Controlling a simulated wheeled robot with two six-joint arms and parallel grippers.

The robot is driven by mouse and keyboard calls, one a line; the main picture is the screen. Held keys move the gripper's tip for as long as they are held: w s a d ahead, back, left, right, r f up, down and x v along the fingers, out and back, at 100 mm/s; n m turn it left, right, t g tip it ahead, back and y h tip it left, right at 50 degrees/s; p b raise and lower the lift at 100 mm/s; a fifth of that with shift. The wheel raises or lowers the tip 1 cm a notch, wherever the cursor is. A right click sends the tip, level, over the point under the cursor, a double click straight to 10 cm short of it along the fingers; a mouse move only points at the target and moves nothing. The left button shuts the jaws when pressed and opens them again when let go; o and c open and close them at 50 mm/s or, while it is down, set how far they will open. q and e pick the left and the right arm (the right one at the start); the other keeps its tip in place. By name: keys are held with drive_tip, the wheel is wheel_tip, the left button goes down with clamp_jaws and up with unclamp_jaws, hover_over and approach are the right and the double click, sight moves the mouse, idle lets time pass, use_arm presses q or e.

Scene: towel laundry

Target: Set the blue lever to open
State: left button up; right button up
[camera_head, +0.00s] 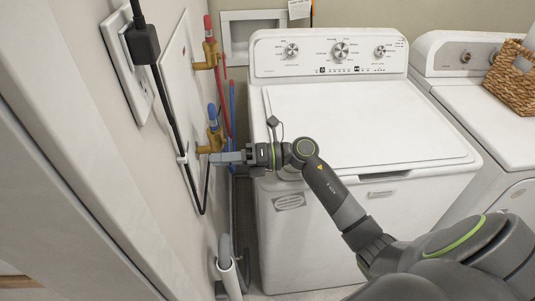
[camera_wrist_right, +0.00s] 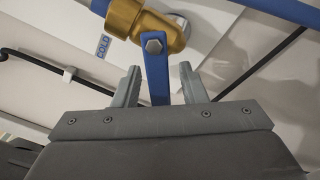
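The blue lever (camera_wrist_right: 155,70) is a flat bar bolted by a hex nut to a brass valve (camera_wrist_right: 140,20). In the right wrist view it points down from the valve, between the two fingers of my right gripper (camera_wrist_right: 158,85). The fingers are open, with a gap on each side of the lever. In the head view my right gripper (camera_head: 218,157) reaches left to just below the lower brass valve (camera_head: 216,138); I cannot make out the lever clearly there. My left gripper is not in view.
A red-topped brass valve (camera_head: 207,55) sits higher on the wall. Red and blue hoses (camera_head: 232,110) run behind. A black cable (camera_head: 172,115) hangs from a plug at left. A white washer (camera_head: 350,120) stands right, with a second machine (camera_head: 495,110) bearing a wicker basket (camera_head: 513,78).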

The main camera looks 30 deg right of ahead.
drive_tip(key=b+v, duration=0.4)
drive_tip(key=v, duration=1.1)
drive_tip(key=shift+s+d+f+b, duration=0.1)
drive_tip(key=shift+d+f+b, duration=0.05)
drive_tip(key=shift+d+b, duration=0.2)
drive_tip(key=shift+s+d, duration=0.3)
drive_tip(key=shift+d, duration=0.4)
